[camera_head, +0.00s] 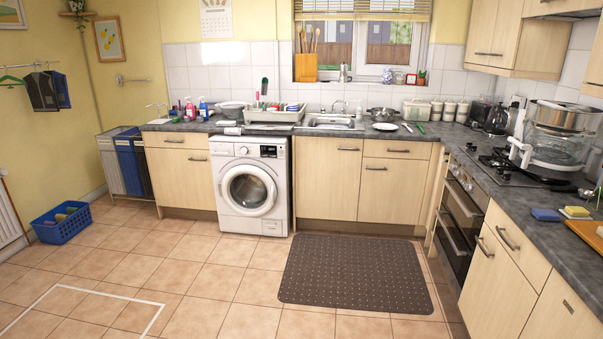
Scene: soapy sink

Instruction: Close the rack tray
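A pale grey dish rack (273,115) stands on the far counter, left of the sink and above the washing machine. It holds dishes and upright utensils. A thin, light, flat piece (266,127) shows along the front of its base, close to the counter's front edge. It may be the rack tray, but it is too small to tell how far out it sits. Neither of my grippers is in view.
The counter (380,132) runs along the back and down the right side. A washing machine (249,187) stands below the rack. A dark mat (356,274) lies on the tiles. A blue basket (61,224) is at the left. The central floor is clear.

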